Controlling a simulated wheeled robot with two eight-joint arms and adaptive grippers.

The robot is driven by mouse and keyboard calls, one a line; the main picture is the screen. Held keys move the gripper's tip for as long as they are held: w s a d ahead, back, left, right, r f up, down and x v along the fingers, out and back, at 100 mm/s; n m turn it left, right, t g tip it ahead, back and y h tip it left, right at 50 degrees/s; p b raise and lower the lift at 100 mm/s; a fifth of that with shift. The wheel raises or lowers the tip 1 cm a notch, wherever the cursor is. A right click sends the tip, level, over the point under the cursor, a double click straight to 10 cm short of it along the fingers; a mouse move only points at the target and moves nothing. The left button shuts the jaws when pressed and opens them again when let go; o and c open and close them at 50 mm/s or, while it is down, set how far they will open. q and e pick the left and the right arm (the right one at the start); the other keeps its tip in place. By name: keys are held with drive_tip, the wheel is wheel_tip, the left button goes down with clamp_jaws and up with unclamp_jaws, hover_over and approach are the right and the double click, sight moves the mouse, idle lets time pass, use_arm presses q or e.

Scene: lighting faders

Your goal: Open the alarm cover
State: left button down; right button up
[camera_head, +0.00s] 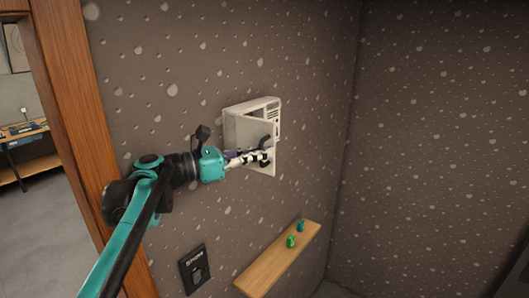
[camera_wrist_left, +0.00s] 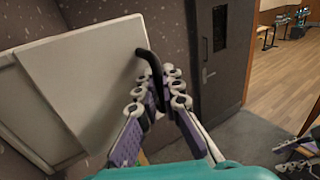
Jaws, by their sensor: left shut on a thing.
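The alarm cover (camera_head: 243,130) is a pale flat panel on a white box (camera_head: 272,107) fixed to the dark speckled wall. It seems to stand out at an angle from the box. In the left wrist view the cover (camera_wrist_left: 90,75) fills the left side, with a black curved handle (camera_wrist_left: 149,62) at its edge. My left gripper (camera_head: 264,152) is shut on the handle; its fingers (camera_wrist_left: 160,92) meet around the handle's lower part. The fingers hide part of the handle. Part of what looks like my right gripper (camera_wrist_left: 300,155) shows at the lower right corner of the wrist view.
A wooden shelf (camera_head: 275,262) below the box carries a green object (camera_head: 291,241) and a teal object (camera_head: 300,226). A black wall plate (camera_head: 195,270) is at its left. A wooden door frame (camera_head: 75,110) stands at the left. Room in front of the right wall looks free.

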idle(0.4)
use_arm(q)
drive_tip(key=c, duration=1.9)
unclamp_jaws()
drive_tip(key=shift+a, duration=0.1)
